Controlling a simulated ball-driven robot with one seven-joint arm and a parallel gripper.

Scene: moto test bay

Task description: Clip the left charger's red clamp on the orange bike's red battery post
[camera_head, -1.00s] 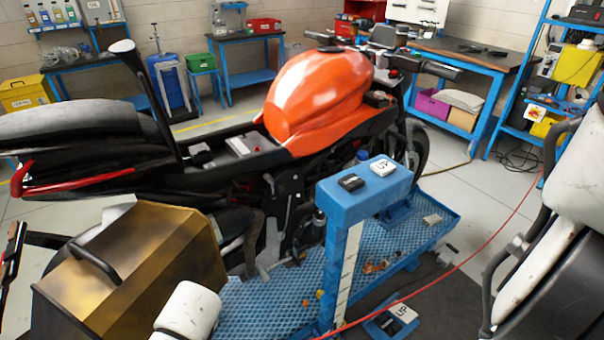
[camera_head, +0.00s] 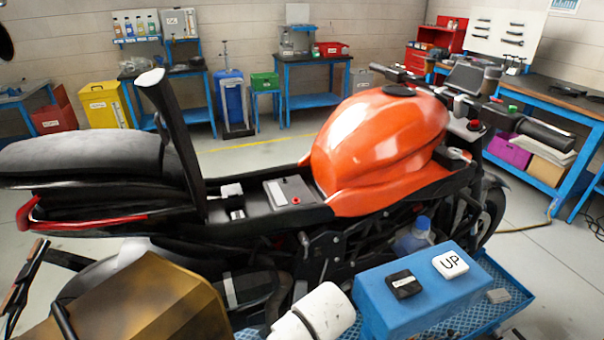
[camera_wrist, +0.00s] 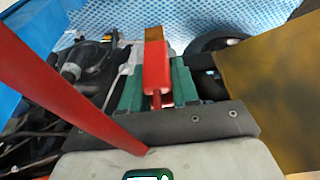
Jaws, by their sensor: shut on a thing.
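The orange bike (camera_head: 380,140) stands across the head view. Its seat is raised, and the battery (camera_head: 275,193) shows in the open bay behind the orange tank. A small red spot, apparently the red post (camera_head: 296,201), is on the battery's near right side. In the wrist view my gripper (camera_wrist: 157,78) is shut on the red clamp (camera_wrist: 156,62), between its green fingers. The clamp's tip looks brownish. A red cable (camera_wrist: 70,90) crosses the left of that view. The clamp and gripper do not show in the head view, and I see no charger.
A blue pillar (camera_head: 390,310) with a black button and a white UP button (camera_head: 450,263) stands in front of the bike. A gold-brown case (camera_head: 165,300) is at the lower left. Blue benches (camera_head: 310,100) line the back wall, with floor between.

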